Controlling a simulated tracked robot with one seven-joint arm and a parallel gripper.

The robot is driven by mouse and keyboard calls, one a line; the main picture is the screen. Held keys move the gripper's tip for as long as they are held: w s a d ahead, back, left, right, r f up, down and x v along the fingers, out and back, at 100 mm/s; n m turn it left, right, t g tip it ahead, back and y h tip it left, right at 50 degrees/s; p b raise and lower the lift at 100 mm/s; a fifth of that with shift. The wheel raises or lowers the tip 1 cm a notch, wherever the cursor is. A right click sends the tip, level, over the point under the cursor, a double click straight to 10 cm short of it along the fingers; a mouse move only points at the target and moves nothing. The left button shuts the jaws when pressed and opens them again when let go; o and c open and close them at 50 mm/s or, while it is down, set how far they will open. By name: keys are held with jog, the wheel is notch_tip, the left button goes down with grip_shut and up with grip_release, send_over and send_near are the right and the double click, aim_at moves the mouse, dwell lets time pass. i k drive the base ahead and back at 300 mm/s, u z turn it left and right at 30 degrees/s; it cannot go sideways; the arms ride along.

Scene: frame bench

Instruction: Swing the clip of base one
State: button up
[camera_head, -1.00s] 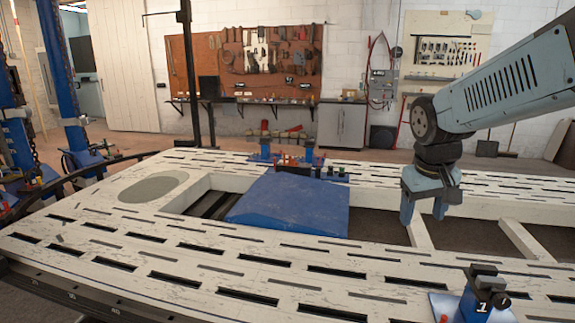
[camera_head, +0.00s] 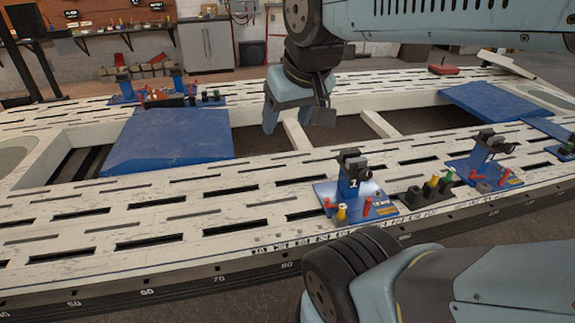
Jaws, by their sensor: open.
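Base one (camera_head: 350,190) is a blue plate with an upright post marked 1, standing on the near rail of the white slotted bench (camera_head: 180,226). A dark clip (camera_head: 354,162) sits at the top of its post; its exact swing position is too small to tell. Red and yellow pegs stand on the plate. My gripper (camera_head: 298,120) points down, open and empty, above the bench's central opening. In the picture it is up and left of base one, apart from it.
A second blue base (camera_head: 486,160) stands right of base one, with a dark block of coloured pegs (camera_head: 430,189) between them. Blue sloped panels (camera_head: 166,140) lie on the bench at left and right. Another blue base pair with pegs (camera_head: 150,92) stands on the far rail.

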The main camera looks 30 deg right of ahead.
aim_at(327, 206)
jog(key=z, duration=1.5)
jog(key=k, duration=0.8)
jog(key=u, duration=0.35)
jog(key=i, duration=1)
jog(key=u, duration=0.1)
